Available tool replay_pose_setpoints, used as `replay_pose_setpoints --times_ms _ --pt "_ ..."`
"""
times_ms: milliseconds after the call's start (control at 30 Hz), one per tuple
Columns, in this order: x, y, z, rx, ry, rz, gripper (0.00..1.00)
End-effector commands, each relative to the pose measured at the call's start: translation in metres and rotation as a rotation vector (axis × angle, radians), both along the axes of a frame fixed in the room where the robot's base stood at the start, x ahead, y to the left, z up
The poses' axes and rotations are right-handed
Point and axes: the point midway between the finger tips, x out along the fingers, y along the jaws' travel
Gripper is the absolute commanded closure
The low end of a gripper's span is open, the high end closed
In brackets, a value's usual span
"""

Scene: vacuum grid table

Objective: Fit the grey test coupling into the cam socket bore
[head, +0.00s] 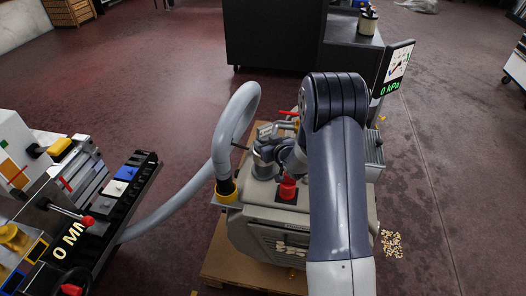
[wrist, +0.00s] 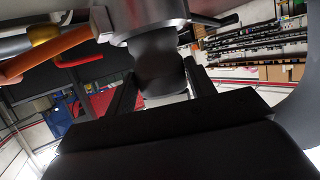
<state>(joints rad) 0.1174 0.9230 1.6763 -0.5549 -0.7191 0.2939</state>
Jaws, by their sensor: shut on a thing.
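In the wrist view my gripper (wrist: 158,76) has its two dark fingers on either side of a dark grey cylindrical piece, which I take as the test coupling (wrist: 155,50). The far end of the coupling meets the underside of a round metal collar (wrist: 148,18), likely the cam socket. I cannot tell how deep it sits, as the bore is hidden. Orange lever arms (wrist: 42,55) stick out left of the collar. In the head view grey metal fittings (head: 264,160) stand on the pump housing, left of my arm, and my arm hides much of the contact.
A red knob (head: 288,188) stands close in front. A gauge display (head: 396,67) reads 0 kPa at the right. A bench with coloured blocks (head: 128,172) is at the left.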

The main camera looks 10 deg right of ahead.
Motion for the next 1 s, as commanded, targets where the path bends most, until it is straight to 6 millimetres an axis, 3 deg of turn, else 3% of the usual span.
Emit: replay_pose_setpoints --times_ms 33,67,267,300,533,1000 --pt "-0.0075 -0.0041 -0.0279 -0.006 0.039 -0.003 0.94" --pt "-0.0085 -0.005 -0.0309 -0.006 0.041 -0.002 1.0" --pt "-0.0102 -0.005 -0.0322 -0.009 0.043 0.001 1.0" --pt "-0.0106 -0.0049 -0.033 -0.009 0.045 0.002 0.47" --pt "-0.009 -0.0049 -0.0303 -0.007 0.04 0.001 0.28" --pt "-0.0102 -0.0059 -0.0244 -0.006 0.031 0.0 0.27"
